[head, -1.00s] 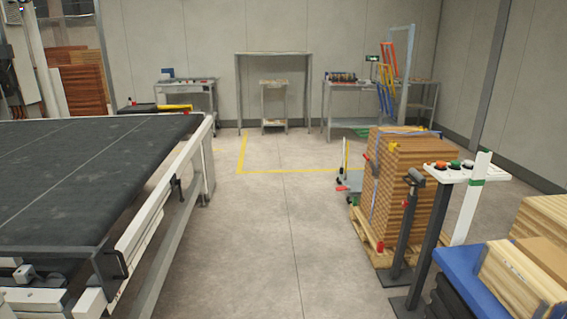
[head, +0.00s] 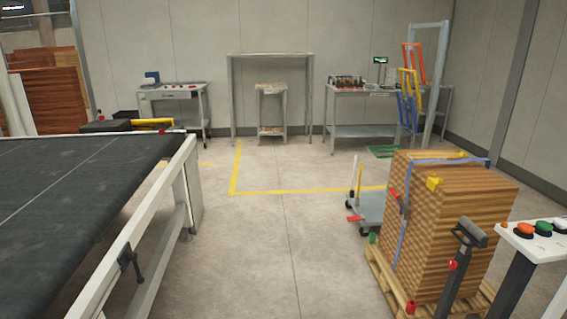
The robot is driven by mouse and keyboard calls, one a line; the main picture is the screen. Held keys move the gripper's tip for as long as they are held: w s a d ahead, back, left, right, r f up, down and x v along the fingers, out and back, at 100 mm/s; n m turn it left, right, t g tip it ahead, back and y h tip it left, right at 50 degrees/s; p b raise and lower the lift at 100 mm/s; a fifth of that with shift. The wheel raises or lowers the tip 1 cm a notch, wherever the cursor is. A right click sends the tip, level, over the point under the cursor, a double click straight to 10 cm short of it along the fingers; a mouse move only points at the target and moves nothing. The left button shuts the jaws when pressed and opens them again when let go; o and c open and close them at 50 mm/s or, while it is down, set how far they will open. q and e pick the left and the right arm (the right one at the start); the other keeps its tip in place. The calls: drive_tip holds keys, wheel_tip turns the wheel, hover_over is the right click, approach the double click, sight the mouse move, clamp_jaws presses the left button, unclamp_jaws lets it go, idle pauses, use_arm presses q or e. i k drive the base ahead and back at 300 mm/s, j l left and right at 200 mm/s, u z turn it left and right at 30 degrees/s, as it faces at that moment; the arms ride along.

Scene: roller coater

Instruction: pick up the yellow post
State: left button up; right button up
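Several yellow things show in the head view, and I cannot tell for sure which is the yellow post. A thin upright yellow bar (head: 360,177) stands at the small grey trolley (head: 370,207), right of centre. A yellow bar (head: 153,122) lies level beyond the far end of the conveyor at left. A yellow frame (head: 409,82) hangs among red and blue ones on a grey rack at the back right. Neither of my grippers is in view.
A black-belted conveyor (head: 75,185) fills the left. A strapped stack of brown boards (head: 455,225) on a pallet and a button panel (head: 535,238) stand at right. The floor (head: 270,250) between is clear. Workbenches (head: 360,92) line the back wall.

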sight(359, 184)
drive_tip(key=i+z, duration=0.1)
drive_tip(key=i, duration=0.75)
drive_tip(key=i+j+z, duration=0.1)
drive_tip(key=i, duration=0.7)
drive_tip(key=i+z, duration=0.3)
drive_tip(key=i, duration=0.6)
drive_tip(key=i+j+z, duration=0.25)
drive_tip(key=i, duration=0.6)
drive_tip(key=i+z, duration=0.25)
drive_tip(key=i, duration=1)
